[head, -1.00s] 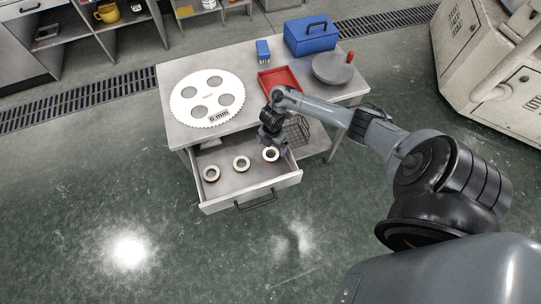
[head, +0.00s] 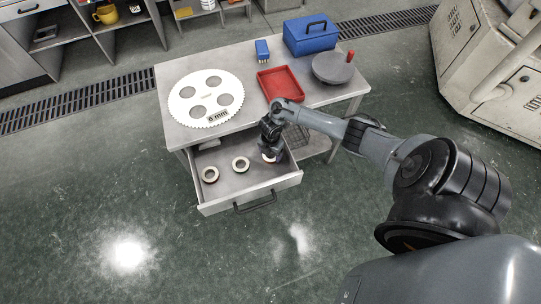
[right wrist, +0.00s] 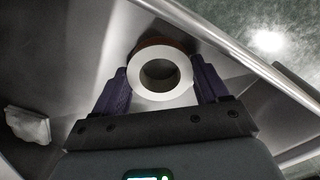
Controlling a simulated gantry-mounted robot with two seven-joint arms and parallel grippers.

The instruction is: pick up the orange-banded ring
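The orange-banded ring (head: 269,159) lies at the right end of the row in the open drawer, mostly hidden by my right gripper in the head view. In the right wrist view the ring (right wrist: 159,74) shows a pale face, a dark hole and a brown-orange band along its far side. My right gripper (head: 271,152) is down at the ring. Its two fingers stand open on either side of the ring, very close to its rim; I cannot make out firm contact. My left gripper is not in view.
Two other pale rings, a middle one (head: 241,164) and a left one (head: 210,175), lie in the drawer (head: 252,190).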

